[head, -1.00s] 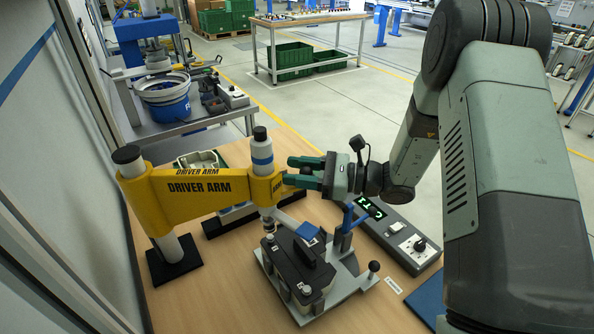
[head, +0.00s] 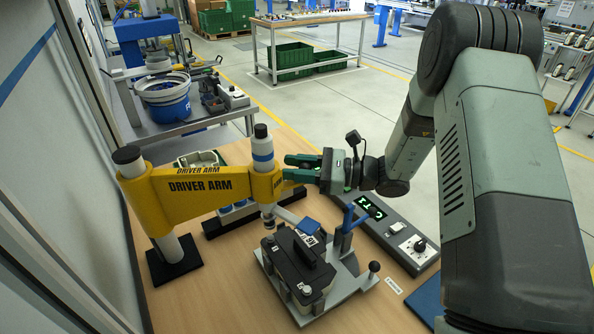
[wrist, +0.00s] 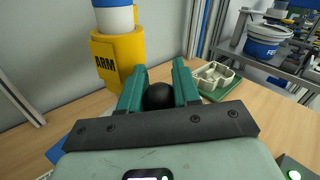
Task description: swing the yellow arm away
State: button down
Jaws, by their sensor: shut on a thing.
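The yellow arm (head: 200,194), lettered DRIVER ARM, reaches right from a white post (head: 180,250) on a black base. Its free end carries an upright white driver (head: 262,150) with a blue band, standing over the back left edge of a black box-like part (head: 297,262) on a grey fixture plate. My gripper (head: 291,168) is at the free end, coming from the right. In the wrist view its green fingers (wrist: 158,78) are shut on a black ball knob (wrist: 160,97), beside the yellow end block (wrist: 117,58). The knob is hidden in the head view.
A blue clamp (head: 345,228) and a black-knobbed lever (head: 374,266) stand on the fixture's right side. A control box (head: 405,242) with a green display lies beyond. A pale casting (head: 200,159) sits behind the arm. A wall runs along the left; front bench is bare.

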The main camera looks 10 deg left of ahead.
jog(key=w+a+n+g+h, duration=0.1)
jog(key=w+a+n+g, duration=0.3)
jog(key=w, duration=0.6)
jog(key=shift+w+a+g+h, duration=0.2)
jog(key=shift+a+g+h, duration=0.2)
jog(key=shift+a+g, duration=1)
jog(key=c, duration=1.1)
grip_release()
jog(key=v, duration=0.7)
jog(key=shift+d, duration=0.25)
jog(key=shift+w, duration=0.1)
